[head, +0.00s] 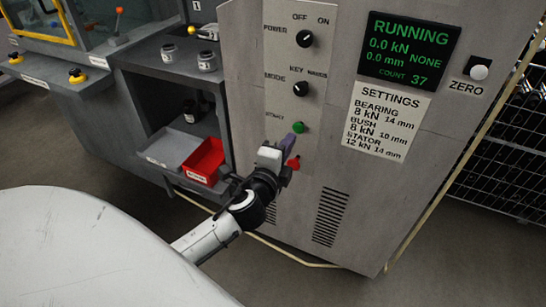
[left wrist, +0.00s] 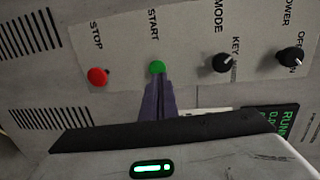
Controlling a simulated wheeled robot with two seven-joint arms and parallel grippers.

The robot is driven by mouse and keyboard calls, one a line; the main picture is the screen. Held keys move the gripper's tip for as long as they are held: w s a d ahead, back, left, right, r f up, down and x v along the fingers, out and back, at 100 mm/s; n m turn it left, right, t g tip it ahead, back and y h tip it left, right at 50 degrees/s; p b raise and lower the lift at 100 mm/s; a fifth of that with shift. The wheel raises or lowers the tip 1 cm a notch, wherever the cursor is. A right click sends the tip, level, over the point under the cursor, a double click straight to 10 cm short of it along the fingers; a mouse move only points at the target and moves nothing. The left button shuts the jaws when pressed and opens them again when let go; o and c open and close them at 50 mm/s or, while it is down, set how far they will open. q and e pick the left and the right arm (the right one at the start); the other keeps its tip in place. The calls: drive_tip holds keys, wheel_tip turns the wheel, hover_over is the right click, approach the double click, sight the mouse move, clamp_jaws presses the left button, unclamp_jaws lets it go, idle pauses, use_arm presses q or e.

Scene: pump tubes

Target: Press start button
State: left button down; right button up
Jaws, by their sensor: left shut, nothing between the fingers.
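The green start button (head: 299,127) is on the light control panel of the grey cabinet. It also shows in the left wrist view (left wrist: 156,67), under the START label. My left gripper (head: 288,141) is shut and empty, with its purple fingers together. In the left wrist view its fingertips (left wrist: 157,82) are right at the lower edge of the green button. I cannot tell whether they touch it. The red stop button (head: 294,163) is below the start button in the head view, and left of it in the wrist view (left wrist: 97,77). My right gripper is not in view.
The display (head: 408,47) reads RUNNING, 0.0 kN, 0.0 mm, count 37. Black knobs (head: 305,39) sit above the start button. A white zero button (head: 479,72) is at the right. A red bin (head: 207,159) and grey tray (head: 170,150) are on the left shelf.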

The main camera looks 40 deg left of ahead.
use_arm(q)
drive_tip(key=f+v, duration=0.1)
drive_tip(key=v, duration=0.6)
drive_tip(key=shift+s+r, duration=0.35)
drive_tip(key=shift+r, duration=0.1)
drive_tip(key=shift+d+f, duration=0.1)
drive_tip(key=shift+d, duration=0.1)
drive_tip(key=s+d+f+n+g+h, duration=0.3)
drive_tip(key=s+d+f+n, duration=0.3)
drive_tip(key=f, duration=0.5)
drive_tip(key=s+d+f+n+g+h+p, duration=0.1)
drive_tip(key=s+d+f+n+g+h, duration=0.3)
drive_tip(key=s+d+f+n, duration=0.2)
drive_tip(key=s+d+f, duration=0.2)
drive_tip(key=s+f, duration=0.2)
drive_tip(key=s, duration=0.1)
drive_tip(key=shift+s+d+f+n, duration=0.3)
drive_tip(key=shift+d+f, duration=0.05)
